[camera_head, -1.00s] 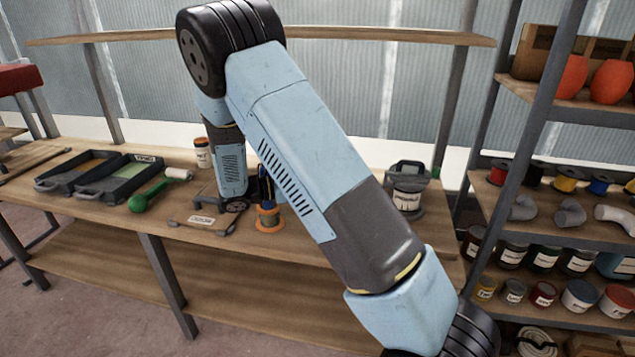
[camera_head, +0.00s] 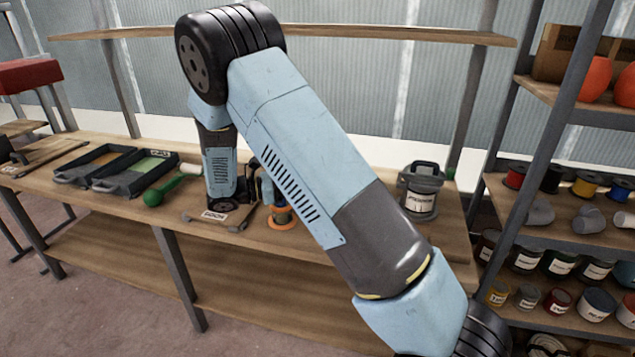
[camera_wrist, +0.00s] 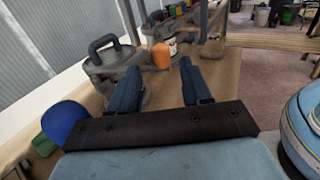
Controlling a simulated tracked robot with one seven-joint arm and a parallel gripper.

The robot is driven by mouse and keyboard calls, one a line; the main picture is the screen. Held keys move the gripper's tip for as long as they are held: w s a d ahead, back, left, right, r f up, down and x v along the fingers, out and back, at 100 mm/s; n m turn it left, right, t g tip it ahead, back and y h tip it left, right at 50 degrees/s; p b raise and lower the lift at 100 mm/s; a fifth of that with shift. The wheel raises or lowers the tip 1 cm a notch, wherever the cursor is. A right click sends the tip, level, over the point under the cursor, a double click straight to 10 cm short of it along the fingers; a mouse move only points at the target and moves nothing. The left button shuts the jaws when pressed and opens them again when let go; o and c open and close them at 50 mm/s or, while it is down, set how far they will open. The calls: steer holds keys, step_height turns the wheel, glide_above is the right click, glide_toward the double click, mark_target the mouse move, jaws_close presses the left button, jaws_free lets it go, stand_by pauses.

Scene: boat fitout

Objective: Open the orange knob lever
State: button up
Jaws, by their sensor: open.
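An orange knob (camera_wrist: 161,56) shows in the wrist view, just beyond and between my fingertips, apart from them. The lever under it is not clear. My gripper (camera_wrist: 164,76) is open and empty, its two dark blue fingers reaching along the bench top. In the head view my arm hides most of the gripper, and I cannot pick out the orange knob for sure. An orange ring-shaped piece (camera_head: 281,215) stands on the bench there, partly behind my arm; I cannot tell whether it is the same thing.
A grey pot with a handle (camera_head: 421,190) stands right on the bench; it also shows in the wrist view (camera_wrist: 107,62). A blue ball (camera_wrist: 64,121) lies close left of my gripper. Trays (camera_head: 135,172), a green-handled tool (camera_head: 165,190) and a labelled board (camera_head: 215,215) lie left. Shelves stand right.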

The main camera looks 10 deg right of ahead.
steer(key=a, duration=0.7)
steer(key=shift+c, duration=0.2)
